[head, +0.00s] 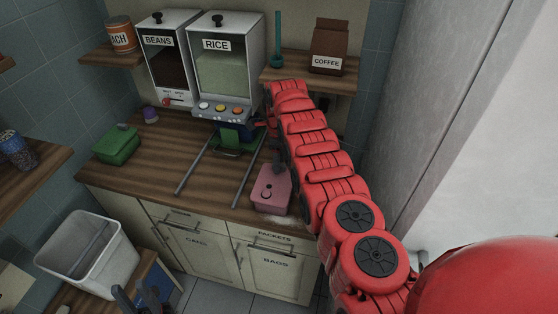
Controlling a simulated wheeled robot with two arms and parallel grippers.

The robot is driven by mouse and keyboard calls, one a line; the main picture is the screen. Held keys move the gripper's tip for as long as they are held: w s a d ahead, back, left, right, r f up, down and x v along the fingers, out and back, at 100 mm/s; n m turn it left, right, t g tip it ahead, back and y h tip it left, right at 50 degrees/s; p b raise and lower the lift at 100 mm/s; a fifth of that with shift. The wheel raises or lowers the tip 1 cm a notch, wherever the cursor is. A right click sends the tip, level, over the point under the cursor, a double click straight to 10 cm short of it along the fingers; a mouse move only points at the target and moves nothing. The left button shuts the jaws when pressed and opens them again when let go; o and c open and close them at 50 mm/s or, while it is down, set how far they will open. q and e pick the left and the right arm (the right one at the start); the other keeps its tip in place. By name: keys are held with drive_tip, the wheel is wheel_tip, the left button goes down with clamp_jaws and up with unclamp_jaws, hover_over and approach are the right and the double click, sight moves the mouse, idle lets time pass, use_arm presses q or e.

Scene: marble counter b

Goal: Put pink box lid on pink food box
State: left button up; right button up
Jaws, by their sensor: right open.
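The pink food box (269,200) stands near the front edge of the wooden counter. Its top shows pink with a small round detail; I cannot tell whether this is the lid or the inside of the box. I see no separate pink lid. My red right arm reaches over the counter and covers its right part.
Bean (168,60) and rice (226,63) dispensers stand at the back, with two dark rails (245,168) reaching forward. A green box (117,146) and a small purple jar (150,114) are at left. A white bin (84,248) stands in front. A shelf holds coffee (328,48).

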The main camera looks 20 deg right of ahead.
drive_tip(key=shift+w+a+r, duration=0.1)
drive_tip(key=shift+a+r, duration=0.15)
drive_tip(key=shift+a, duration=0.05)
drive_tip(key=shift+r, duration=0.65)
wheel_tip(320, 180, up, 6)
drive_tip(key=b, duration=0.3)
drive_tip(key=shift+f, duration=0.2)
wheel_tip(320, 180, up, 5)
drive_tip(key=p, duration=0.3)
drive_tip(key=shift+f, duration=0.1)
drive_tip(key=shift+d+f, duration=0.1)
